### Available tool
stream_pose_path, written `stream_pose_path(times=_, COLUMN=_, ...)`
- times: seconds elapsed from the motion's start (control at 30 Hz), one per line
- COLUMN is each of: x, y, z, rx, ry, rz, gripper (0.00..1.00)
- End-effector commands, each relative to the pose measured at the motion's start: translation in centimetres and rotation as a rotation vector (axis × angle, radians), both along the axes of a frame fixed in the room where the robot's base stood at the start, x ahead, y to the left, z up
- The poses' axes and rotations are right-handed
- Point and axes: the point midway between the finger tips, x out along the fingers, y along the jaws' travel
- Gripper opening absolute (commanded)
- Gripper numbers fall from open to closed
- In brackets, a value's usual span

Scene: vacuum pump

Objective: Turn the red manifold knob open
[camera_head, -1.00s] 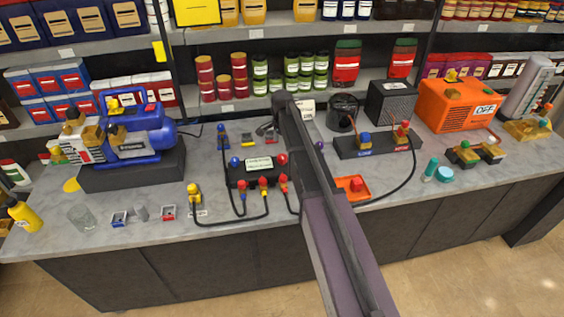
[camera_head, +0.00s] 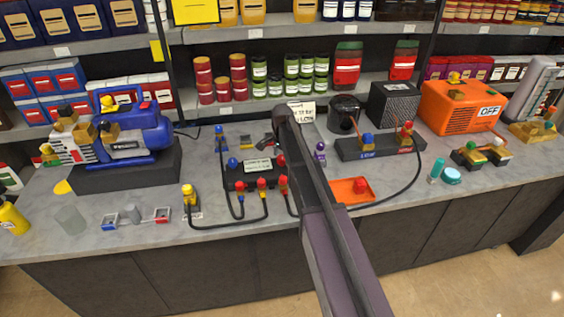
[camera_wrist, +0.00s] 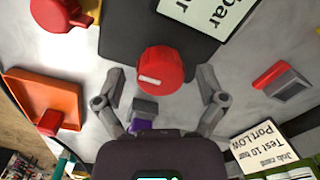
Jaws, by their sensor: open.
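The red manifold knob (camera_wrist: 162,80), round with a white mark, sits at the edge of the black manifold (camera_wrist: 125,40) in the wrist view. My gripper (camera_wrist: 163,72) is open, with one finger on each side of the knob and a visible gap on both sides. Neither finger appears to touch it, though depth is hard to judge. In the head view the manifold (camera_head: 234,178) stands mid-bench with a blue knob (camera_head: 232,162) at its left.
An orange tray (camera_head: 345,196) with a red part lies right of my arm. A purple-topped piece (camera_head: 320,150) stands close by, also near my left finger in the wrist view (camera_wrist: 140,124). Black hoses (camera_head: 228,224) run in front of the manifold. A white card (camera_wrist: 270,145) is near my right finger.

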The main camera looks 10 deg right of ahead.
Motion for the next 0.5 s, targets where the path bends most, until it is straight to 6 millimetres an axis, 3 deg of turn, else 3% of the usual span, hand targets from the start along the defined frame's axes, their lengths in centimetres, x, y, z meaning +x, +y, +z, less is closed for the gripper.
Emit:
stream_pose_path(times=0.4, x=0.0, y=0.08, z=-0.24, rx=0.0, ry=0.0, rz=0.001, gripper=0.9)
stream_pose_path(times=0.5, x=0.01, y=0.08, z=-0.24, rx=0.0, ry=0.0, rz=0.001, gripper=0.63)
